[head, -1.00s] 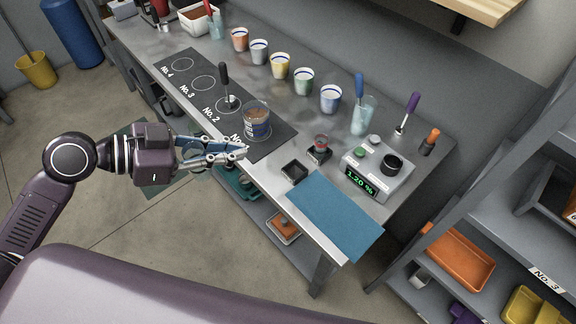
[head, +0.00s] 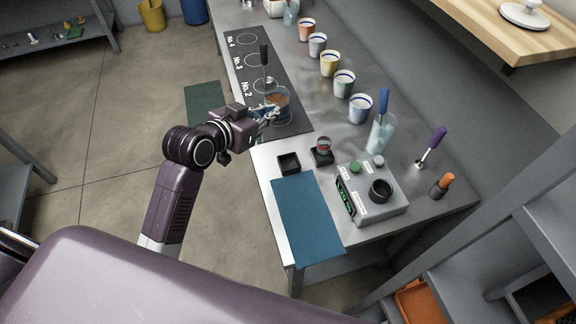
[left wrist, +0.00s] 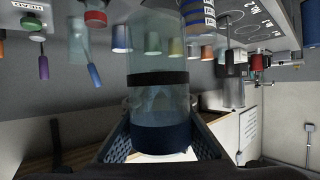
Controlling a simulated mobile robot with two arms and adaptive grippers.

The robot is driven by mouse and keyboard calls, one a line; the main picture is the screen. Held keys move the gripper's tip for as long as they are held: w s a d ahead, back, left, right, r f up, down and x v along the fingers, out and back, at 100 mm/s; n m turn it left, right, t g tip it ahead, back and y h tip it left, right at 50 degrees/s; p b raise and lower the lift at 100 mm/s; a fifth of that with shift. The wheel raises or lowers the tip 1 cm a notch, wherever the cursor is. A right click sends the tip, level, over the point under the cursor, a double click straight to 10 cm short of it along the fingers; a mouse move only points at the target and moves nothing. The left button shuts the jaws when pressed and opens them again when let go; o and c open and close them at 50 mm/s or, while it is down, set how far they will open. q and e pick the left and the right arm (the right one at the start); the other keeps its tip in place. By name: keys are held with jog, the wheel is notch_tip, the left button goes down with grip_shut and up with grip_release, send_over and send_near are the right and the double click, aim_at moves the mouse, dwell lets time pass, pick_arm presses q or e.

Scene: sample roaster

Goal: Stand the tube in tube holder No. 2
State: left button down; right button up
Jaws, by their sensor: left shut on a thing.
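My left gripper (head: 268,112) is at the front edge of the black mat, close to the glass canister with brown contents (head: 280,105) and partly overlapping it. In the left wrist view a clear tube (left wrist: 158,98) with a black band and a dark blue end lies between the two fingers, which flank the blue end; my gripper is shut on it. That view is upside down, with the bench at the top. The label No. 2 (head: 247,89) is printed on the mat. I cannot make out a separate tube holder. My right gripper is not in view.
A black-handled tool (head: 265,65) stands on the mat. Several cups (head: 330,63) line the bench behind it.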

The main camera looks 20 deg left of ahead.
pick_arm(q)
jog(key=w+d+r+n+y, duration=0.3)
jog(key=w+d+r, duration=0.1)
jog(key=w+d, duration=0.2)
jog(key=shift+t, duration=0.3)
jog(key=f, duration=1.4)
jog(key=shift+a+f, duration=0.35)
jog(key=shift+f, duration=0.05)
notch_tip(320, 180, down, 4)
jog(key=shift+s+r, duration=0.1)
jog(key=shift+f, duration=0.45)
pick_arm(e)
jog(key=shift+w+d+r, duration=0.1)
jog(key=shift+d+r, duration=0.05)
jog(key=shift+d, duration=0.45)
pick_arm(q)
jog(key=c, duration=2)
grip_release()
jog(key=shift+f, duration=0.1)
jog(key=shift+r, duration=0.2)
